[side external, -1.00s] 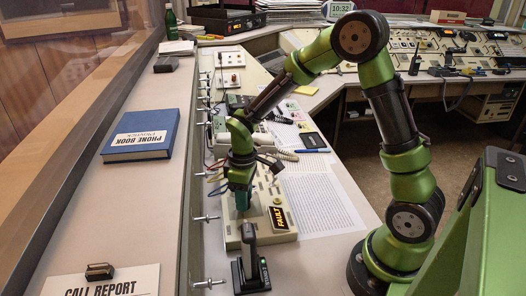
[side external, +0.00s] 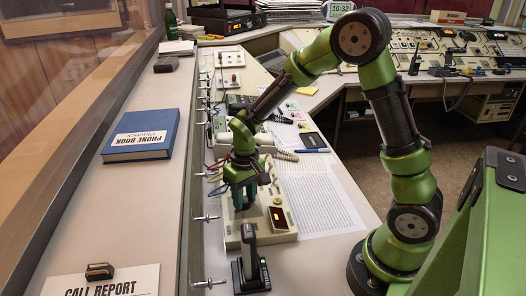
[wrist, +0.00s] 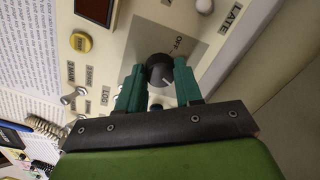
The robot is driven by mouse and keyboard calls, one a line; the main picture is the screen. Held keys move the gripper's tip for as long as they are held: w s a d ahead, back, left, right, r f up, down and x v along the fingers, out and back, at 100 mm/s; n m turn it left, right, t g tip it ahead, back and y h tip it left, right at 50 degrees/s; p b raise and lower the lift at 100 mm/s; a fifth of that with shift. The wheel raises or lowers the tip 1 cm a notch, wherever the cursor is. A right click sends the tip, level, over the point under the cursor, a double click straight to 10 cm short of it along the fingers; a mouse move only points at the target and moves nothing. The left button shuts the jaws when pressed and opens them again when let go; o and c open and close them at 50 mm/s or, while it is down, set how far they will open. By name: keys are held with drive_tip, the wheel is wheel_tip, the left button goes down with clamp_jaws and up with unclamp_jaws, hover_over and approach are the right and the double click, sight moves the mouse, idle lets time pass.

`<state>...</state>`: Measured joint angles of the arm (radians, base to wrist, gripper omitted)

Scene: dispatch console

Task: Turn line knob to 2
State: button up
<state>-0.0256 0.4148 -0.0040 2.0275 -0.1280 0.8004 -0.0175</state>
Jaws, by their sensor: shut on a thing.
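In the wrist view, a round black knob (wrist: 158,68) with a white pointer line sits on a grey plate (wrist: 192,53) on a cream panel. An "OFF" mark (wrist: 179,45) shows beside it; other position marks are hidden or unreadable, so I cannot tell which number the line points to. My gripper (wrist: 160,87) has its teal fingers on either side of the knob and is shut on it. In the side external view, my gripper (side external: 243,204) is down at the panel (side external: 284,238), and the knob is hidden there.
The panel has a dark display (side external: 278,217), a yellow button (wrist: 80,42) and small toggle switches (wrist: 68,98). A blue phone book (side external: 144,135) is on the left ledge.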

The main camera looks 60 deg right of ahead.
sight(247, 197)
drive_tip(key=shift+r, duration=0.1)
idle(0.3)
drive_tip(key=o, duration=1)
drive_tip(key=r, duration=1.6)
drive_tip(key=shift+s+d+r, duration=0.1)
drive_tip(key=shift+d+r, duration=0.3)
drive_tip(key=s+r+t, duration=0.1)
drive_tip(key=s+t, duration=0.1)
drive_tip(key=s, duration=0.2)
drive_tip(key=s+a+r+m+t+y, duration=0.1)
drive_tip(key=s+t, duration=0.1)
drive_tip(key=s, duration=0.3)
drive_tip(key=s+a+r+t, duration=0.1)
drive_tip(key=s+t, duration=0.2)
drive_tip(key=s, duration=0.1)
drive_tip(key=shift+s+a+r, duration=0.15)
drive_tip(key=shift+s+r, duration=0.1)
drive_tip(key=shift+r, duration=0.05)
